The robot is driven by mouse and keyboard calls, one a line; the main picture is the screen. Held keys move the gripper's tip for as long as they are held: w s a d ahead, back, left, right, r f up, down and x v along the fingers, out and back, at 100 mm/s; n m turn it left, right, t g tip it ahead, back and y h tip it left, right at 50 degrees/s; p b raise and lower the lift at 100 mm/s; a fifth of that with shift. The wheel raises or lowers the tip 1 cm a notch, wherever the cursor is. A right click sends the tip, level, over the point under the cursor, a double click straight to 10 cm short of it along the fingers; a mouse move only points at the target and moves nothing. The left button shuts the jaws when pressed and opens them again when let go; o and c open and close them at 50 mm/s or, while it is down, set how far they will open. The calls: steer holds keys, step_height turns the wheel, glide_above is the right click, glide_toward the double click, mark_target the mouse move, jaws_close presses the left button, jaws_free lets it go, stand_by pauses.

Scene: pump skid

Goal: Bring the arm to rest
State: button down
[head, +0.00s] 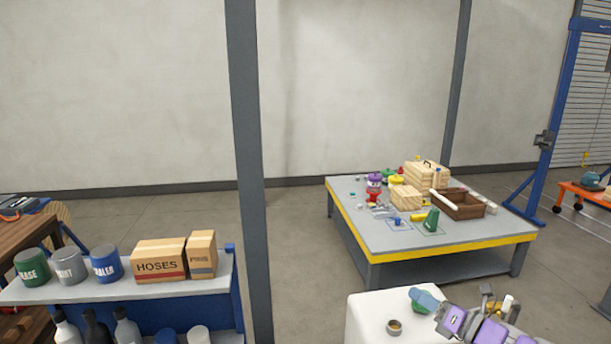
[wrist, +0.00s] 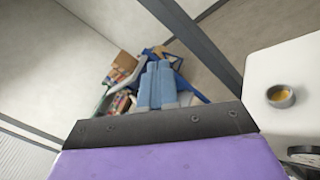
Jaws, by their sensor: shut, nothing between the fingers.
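My gripper (wrist: 155,85) shows in the wrist view as two blue fingers lying side by side, shut with nothing between them. In the head view my purple arm reaches in at the lower right, and my gripper (head: 425,297) is over the white surface (head: 368,318). A small cup (head: 394,327) with yellowish contents stands on that surface to the left of my arm. The cup also shows at the right of the wrist view (wrist: 281,97), apart from the fingers. A green thing beneath my gripper is partly hidden.
A grey table (head: 375,236) with a yellow edge holds wooden boxes, a brown crate (head: 462,207) and small parts. A shelf (head: 110,290) with cans and cartons stands at lower left. A grey post (head: 250,170) rises between them. Open floor lies behind.

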steer(key=s+a+r+n+g+y, duration=0.2)
steer(key=s+a+n+g, duration=0.15)
steer(key=a+n, duration=0.4)
steer(key=s+a+r+n+g+y, duration=0.15)
steer(key=a+n+g, duration=0.25)
steer(key=a, duration=0.6)
steer(key=s+a+f+n+g+h, duration=0.1)
steer(key=s+a+n+g+h, duration=0.1)
steer(key=s+a+n+g, duration=0.6)
steer(key=s+a+f+n+g+h+b, duration=0.1)
steer(key=s+f+n+h, duration=0.15)
steer(key=s+n, duration=0.4)
steer(key=s+a+f+n+h+b, duration=0.1)
steer(key=s+f+n+h, duration=0.2)
steer(key=s, duration=0.7)
steer(key=s+d+f+n+h, duration=0.1)
steer(key=s+d+n+h, duration=0.6)
steer(key=s+d, duration=0.2)
steer(key=shift+d+f, duration=0.2)
steer(key=shift+d, duration=0.05)
